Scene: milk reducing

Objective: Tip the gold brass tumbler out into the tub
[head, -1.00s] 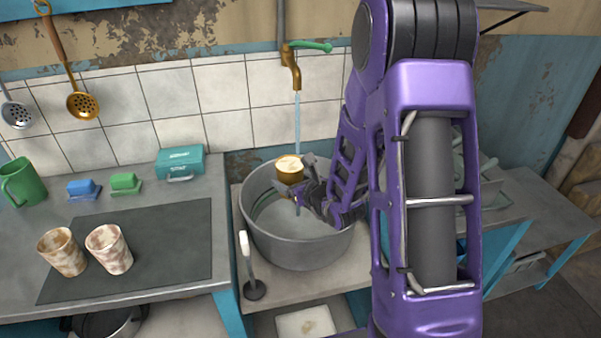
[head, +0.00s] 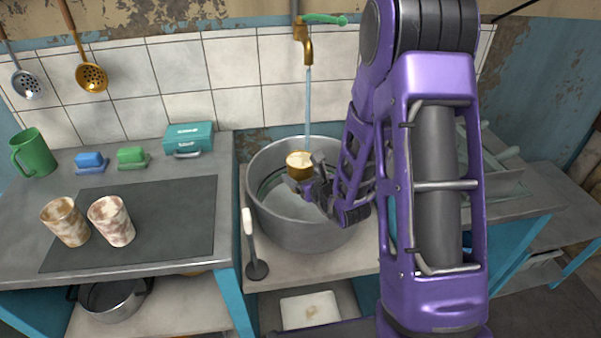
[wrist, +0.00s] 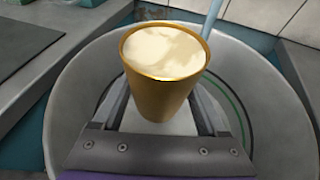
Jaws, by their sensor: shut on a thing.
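The gold brass tumbler (head: 299,167) is held upright above the tub in the head view. In the wrist view the tumbler (wrist: 158,92) shows a pale, creamy filling close to its rim. My gripper (head: 308,178) is shut on the tumbler, one finger on each side of it. The large grey metal tub (head: 290,232) stands below, under the tap. Its far wall and inside show in the wrist view (wrist: 75,120). The tub's floor is partly hidden by the tumbler and my gripper.
A brass tap (head: 305,45) runs a stream of water (head: 308,95) into the tub, close behind the tumbler. Two mottled cups (head: 112,220) stand on a dark mat (head: 170,225) at left.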

